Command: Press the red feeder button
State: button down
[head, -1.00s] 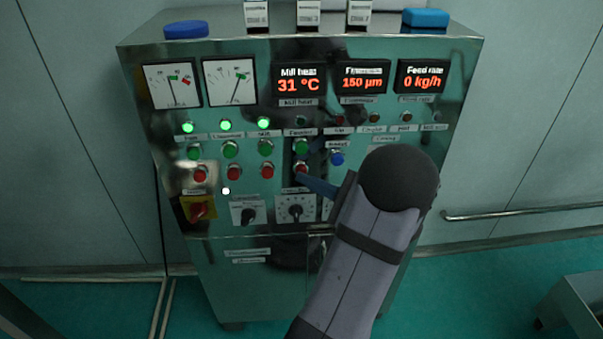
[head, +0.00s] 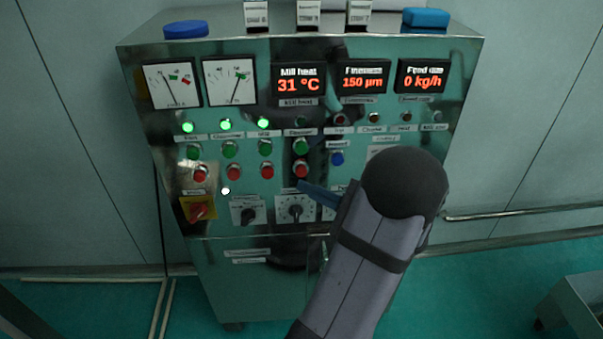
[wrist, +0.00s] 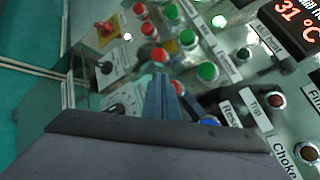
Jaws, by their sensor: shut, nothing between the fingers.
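The red feeder button (head: 301,170) is the lower button in the feeder column of the steel control panel, under the green feeder button (head: 301,147). In the wrist view the gripper (wrist: 162,80) points at that part of the panel; I cannot tell the exact gap. The feeder lamp (head: 301,121) is dark and the feed rate display (head: 424,77) reads 0 kg/h.
Other red buttons (head: 267,171) stand in a row to the left. A dial (head: 296,209) sits just below the fingertips, and a blue reset button (head: 337,159) is to the right. A red switch on yellow (head: 200,210) is at lower left.

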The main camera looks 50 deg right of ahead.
jog(key=shift+s+a, duration=1.25)
jog(key=shift+a, duration=0.05)
